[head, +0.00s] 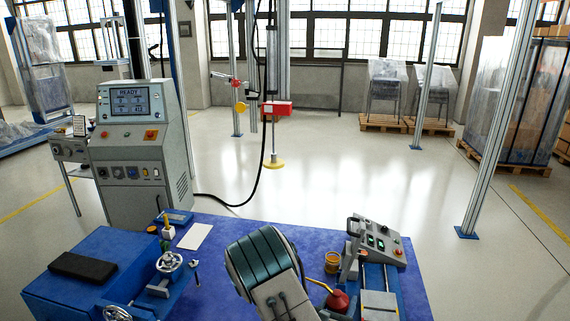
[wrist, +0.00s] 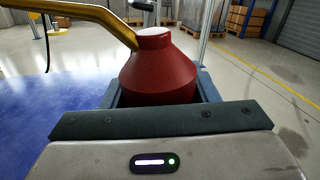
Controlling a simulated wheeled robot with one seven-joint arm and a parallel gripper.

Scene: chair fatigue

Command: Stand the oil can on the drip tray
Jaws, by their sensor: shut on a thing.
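The red oil can (head: 338,301) is low in the head view, right of my arm, with its brass spout pointing up and left. In the wrist view the oil can (wrist: 158,72) stands between the fingers of my gripper (wrist: 157,94), which is shut on its body. The can looks roughly upright; its base is hidden, so I cannot tell whether it touches the bench. A shallow blue tray (head: 179,217) lies at the back left of the blue bench top; I cannot tell for sure that it is the drip tray.
An amber jar (head: 332,262) and a grey control box (head: 378,242) stand near the can. A white sheet (head: 195,236), a blue vise-like fixture (head: 150,285) and a black pad (head: 83,265) are on the left. The bench middle behind my arm is clear.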

